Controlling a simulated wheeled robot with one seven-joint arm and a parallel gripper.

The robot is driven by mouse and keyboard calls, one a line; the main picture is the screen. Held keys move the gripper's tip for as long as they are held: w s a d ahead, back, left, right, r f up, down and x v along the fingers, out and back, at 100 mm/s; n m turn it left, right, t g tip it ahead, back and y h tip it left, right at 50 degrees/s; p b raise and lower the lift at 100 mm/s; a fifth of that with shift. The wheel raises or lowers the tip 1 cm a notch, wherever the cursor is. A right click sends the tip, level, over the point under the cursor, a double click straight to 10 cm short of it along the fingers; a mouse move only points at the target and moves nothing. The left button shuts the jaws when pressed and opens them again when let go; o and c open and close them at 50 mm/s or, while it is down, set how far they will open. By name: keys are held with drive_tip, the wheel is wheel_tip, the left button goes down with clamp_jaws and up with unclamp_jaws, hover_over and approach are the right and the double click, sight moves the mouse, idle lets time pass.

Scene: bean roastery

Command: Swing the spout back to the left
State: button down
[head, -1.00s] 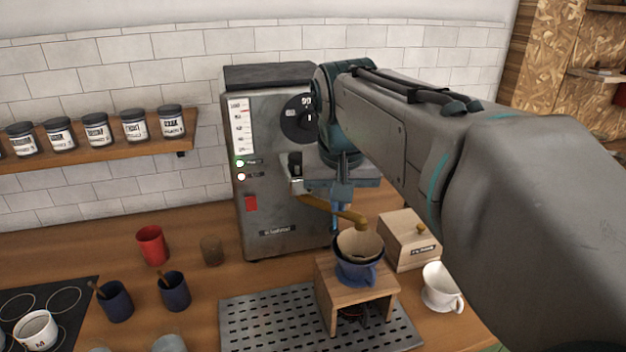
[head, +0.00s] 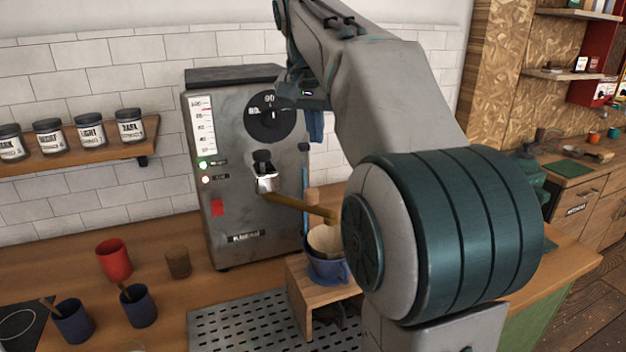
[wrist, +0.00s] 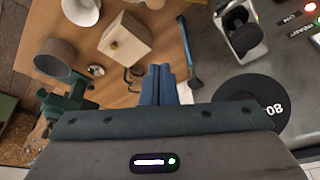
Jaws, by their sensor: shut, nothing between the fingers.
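The brass spout (head: 295,206) runs from the front of the grey machine (head: 240,130) toward the right. Its tip is above the paper filter (head: 322,240) in the blue dripper (head: 326,268), which stands on a wooden stand (head: 305,285). My gripper (head: 315,126) is beside the machine's upper right edge, well above the spout and apart from it. In the wrist view its blue fingers (wrist: 158,88) are together and empty. I cannot make out the spout in the wrist view. My arm hides the area right of the dripper.
A perforated tray (head: 235,325) lies under the stand. A red cup (head: 115,260), a brown cup (head: 178,263) and blue cups (head: 138,306) stand to the left. A wooden box (wrist: 125,42) with a knob and a white cup (wrist: 80,10) show in the wrist view.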

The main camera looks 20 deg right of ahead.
sight(297, 200)
wheel_tip(297, 200, down, 10)
drive_tip(key=shift+s+a+r, duration=0.2)
drive_tip(key=shift+s, duration=0.05)
idle(0.5)
idle(0.5)
